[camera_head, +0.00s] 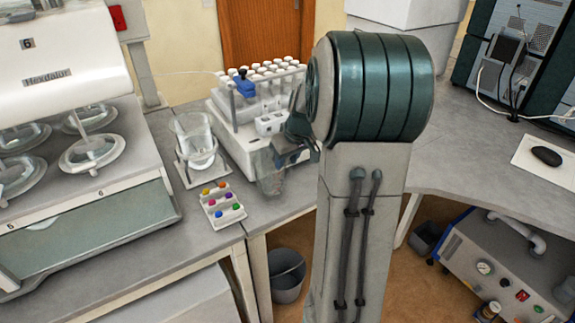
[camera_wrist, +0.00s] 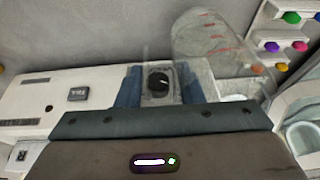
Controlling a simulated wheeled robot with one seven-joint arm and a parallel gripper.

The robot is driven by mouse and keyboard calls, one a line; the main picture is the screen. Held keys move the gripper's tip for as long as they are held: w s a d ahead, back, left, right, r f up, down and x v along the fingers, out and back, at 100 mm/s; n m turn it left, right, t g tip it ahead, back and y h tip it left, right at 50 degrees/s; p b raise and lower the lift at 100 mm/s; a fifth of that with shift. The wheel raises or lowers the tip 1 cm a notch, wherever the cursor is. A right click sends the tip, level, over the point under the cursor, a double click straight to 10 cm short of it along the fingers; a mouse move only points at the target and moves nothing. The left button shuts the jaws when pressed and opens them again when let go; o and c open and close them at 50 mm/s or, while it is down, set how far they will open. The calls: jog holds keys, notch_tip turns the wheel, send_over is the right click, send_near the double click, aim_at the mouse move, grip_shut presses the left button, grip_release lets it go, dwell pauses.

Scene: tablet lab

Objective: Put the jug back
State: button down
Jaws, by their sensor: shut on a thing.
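A clear jug (camera_head: 269,175) hangs from my gripper (camera_head: 288,140), in front of the white rack machine. In the wrist view the jug (camera_wrist: 212,42) shows red graduation marks, and the blue fingers of my gripper (camera_wrist: 160,88) are shut on its clear handle. The jug appears to be over the front part of the bench, above its surface. My arm hides part of the bench behind the gripper.
A glass beaker (camera_head: 196,142) stands on a white stand to the left. A small tray of coloured pieces (camera_head: 222,205) lies in front of it. The rack machine (camera_head: 240,135) holds several white-capped vials. A grey bin (camera_head: 287,275) stands on the floor below.

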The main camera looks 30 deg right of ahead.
jog(key=shift+f, duration=1.3)
jog(key=shift+f, duration=0.1)
jog(key=c, duration=1)
grip_release()
jog(key=shift+o, duration=0.2)
jog(key=a+v, duration=0.1)
jog(key=v, duration=1.1)
jog(key=s+a+f, duration=0.2)
jog(key=s+a, duration=0.6)
jog(key=a, duration=0.1)
jog(key=s+a+f+g, duration=0.1)
jog(key=s+a+f, duration=0.1)
jog(key=s+a, duration=0.7)
jog(key=shift+s+a+m+h, duration=0.2)
jog(key=shift+m+h, duration=0.1)
jog(key=shift+m, duration=0.1)
